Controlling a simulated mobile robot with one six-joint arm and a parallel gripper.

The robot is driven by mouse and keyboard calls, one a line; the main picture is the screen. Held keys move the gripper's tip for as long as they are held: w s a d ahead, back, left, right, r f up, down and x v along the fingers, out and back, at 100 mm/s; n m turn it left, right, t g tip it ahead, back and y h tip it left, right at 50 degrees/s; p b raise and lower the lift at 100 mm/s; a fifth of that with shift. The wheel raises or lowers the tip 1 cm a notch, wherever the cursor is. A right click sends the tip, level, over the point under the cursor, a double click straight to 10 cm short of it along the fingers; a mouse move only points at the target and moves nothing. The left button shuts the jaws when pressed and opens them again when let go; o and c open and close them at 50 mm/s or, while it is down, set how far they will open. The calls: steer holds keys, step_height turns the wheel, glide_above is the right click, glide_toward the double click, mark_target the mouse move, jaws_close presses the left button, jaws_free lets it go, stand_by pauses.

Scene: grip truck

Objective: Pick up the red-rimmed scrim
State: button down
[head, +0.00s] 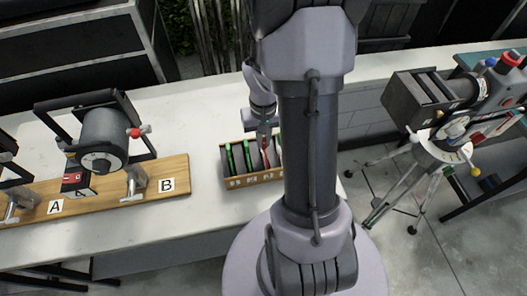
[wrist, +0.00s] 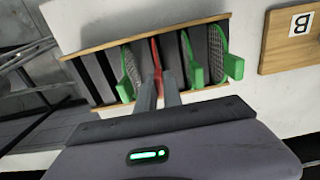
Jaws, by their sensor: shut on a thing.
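The red-rimmed scrim (wrist: 156,52) stands on edge in a slot of the wooden box (wrist: 98,40). In the head view a bit of its red rim (head: 267,143) shows beside my fingers. My gripper (wrist: 157,84) points down at the box, with its fingers close together on the scrim's rim; it also shows in the head view (head: 265,132). Green-rimmed scrims stand in other slots, one on one side (wrist: 126,75) and two on the other (wrist: 190,62). My arm hides the right end of the box in the head view.
A wooden board (head: 110,200) with A and B labels carries lamps on the left, one at B (head: 105,135). A camera on a tripod (head: 450,110) stands at the right, beyond the white counter (head: 190,115). The counter is bare around the box.

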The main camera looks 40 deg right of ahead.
step_height(320, 180, up, 10)
steer(key=p, duration=0.3)
stand_by(0.3)
step_height(320, 180, up, 2)
steer(key=shift+r+p, duration=0.2)
steer(key=shift+p, duration=0.95)
